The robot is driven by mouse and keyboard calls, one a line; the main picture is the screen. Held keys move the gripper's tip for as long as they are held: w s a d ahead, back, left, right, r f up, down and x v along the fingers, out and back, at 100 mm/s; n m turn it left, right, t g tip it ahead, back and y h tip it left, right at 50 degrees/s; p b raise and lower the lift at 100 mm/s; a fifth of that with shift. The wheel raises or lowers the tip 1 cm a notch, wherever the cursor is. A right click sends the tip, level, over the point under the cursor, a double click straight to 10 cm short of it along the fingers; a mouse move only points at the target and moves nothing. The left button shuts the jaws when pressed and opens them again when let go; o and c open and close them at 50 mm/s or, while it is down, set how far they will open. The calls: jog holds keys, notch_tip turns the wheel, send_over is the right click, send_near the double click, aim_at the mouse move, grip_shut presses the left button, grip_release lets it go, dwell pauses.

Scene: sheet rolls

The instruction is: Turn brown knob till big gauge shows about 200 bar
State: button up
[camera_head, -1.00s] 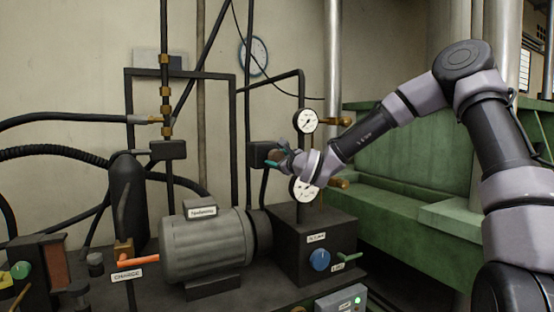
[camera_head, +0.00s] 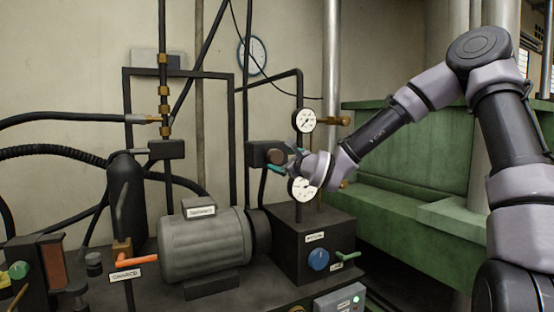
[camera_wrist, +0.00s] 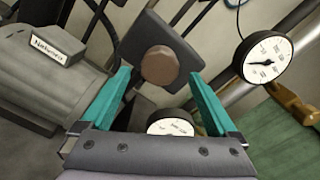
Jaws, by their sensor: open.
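The brown knob (camera_head: 276,156) sits on the front of a dark square block, and it also shows in the wrist view (camera_wrist: 159,64). My gripper (camera_head: 282,161) is open, with teal fingers. In the wrist view the fingertips (camera_wrist: 160,76) appear on either side of the knob, with gaps and no visible contact. Two white round gauges are near: an upper one (camera_head: 304,121), also in the wrist view (camera_wrist: 263,60), and a lower one (camera_head: 302,190), partly hidden by my wrist. The upper gauge's needle points left in the wrist view; the numbers are too small to read.
A grey motor (camera_head: 205,245) and a dark box with a blue knob (camera_head: 319,260) stand below the gripper. Black pipes and hoses rise behind. Brass fittings stick out right of the gauges. A green press frame (camera_head: 400,150) is at the right.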

jog(key=v, duration=0.6)
jog(key=s+d+f+n+g+h, duration=0.5)
jog(key=d+n, duration=0.5)
jog(key=n, duration=0.1)
jog(key=s+d+r+n+g+h, duration=0.1)
jog(key=s+d+r+n, duration=0.3)
jog(key=s+d, duration=0.3)
jog(key=s+d+r+n+g+h, duration=0.1)
jog(key=s+d+r+n, duration=0.3)
jog(key=s, duration=1.1)
jog(key=d+r+g, duration=0.1)
jog(key=d, duration=0.2)
jog(key=shift+s, duration=0.35)
